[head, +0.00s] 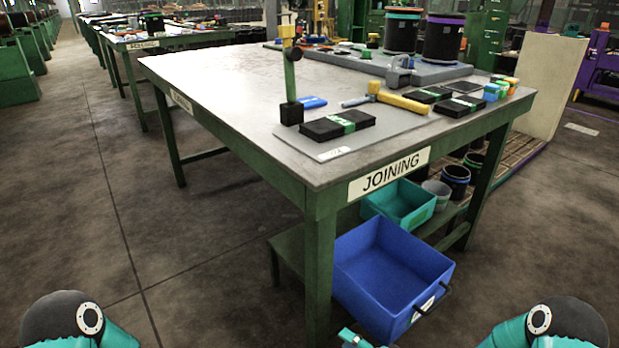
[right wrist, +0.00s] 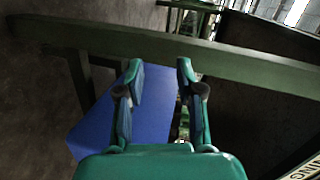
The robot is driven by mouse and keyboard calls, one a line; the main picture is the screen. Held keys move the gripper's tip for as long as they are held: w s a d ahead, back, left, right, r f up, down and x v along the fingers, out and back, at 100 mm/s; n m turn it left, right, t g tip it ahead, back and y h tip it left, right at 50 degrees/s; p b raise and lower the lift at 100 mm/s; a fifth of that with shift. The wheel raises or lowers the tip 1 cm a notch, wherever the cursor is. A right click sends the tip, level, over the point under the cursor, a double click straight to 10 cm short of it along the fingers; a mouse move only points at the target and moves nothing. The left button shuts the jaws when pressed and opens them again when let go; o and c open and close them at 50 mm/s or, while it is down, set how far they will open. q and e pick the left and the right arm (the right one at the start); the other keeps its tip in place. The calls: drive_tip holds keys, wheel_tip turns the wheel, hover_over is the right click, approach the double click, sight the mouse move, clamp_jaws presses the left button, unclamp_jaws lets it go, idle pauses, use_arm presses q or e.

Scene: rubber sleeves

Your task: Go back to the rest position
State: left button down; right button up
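My right gripper (right wrist: 159,72) shows in the right wrist view with its two teal fingers apart and nothing between them. Beyond the fingers is the blue bin (right wrist: 150,125). In the head view only a small teal piece of the right gripper (head: 354,339) shows at the bottom edge, in front of the blue bin (head: 395,275). My left gripper is out of view; only part of my left arm shows at the bottom left. The joining table (head: 215,85) stands ahead, apart from both arms.
The tabletop holds black sleeve stacks with green bands (head: 338,124), a yellow-handled hammer (head: 400,103), a clamp (head: 400,72) and black rolls (head: 443,38). A teal bin (head: 400,205) and black cups (head: 456,180) sit on the lower shelf.

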drive_tip(key=s+d+f+n+g+h, duration=0.1)
drive_tip(key=s+f+n+g+h, duration=0.1)
drive_tip(key=s+f+g, duration=0.35)
drive_tip(key=s+f+n+g+h, duration=0.2)
drive_tip(key=s+f, duration=0.1)
drive_tip(key=s, duration=0.6)
drive_tip(key=s+d+f+n+g+h, duration=0.1)
drive_tip(key=s+f+g+h, duration=0.2)
drive_tip(key=s, duration=0.4)
wheel_tip(320, 180, up, 37)
drive_tip(key=p, duration=3.8)
drive_tip(key=shift+n+y, duration=0.3)
drive_tip(key=shift+n, duration=0.1)
drive_tip(key=shift+a+f, duration=0.1)
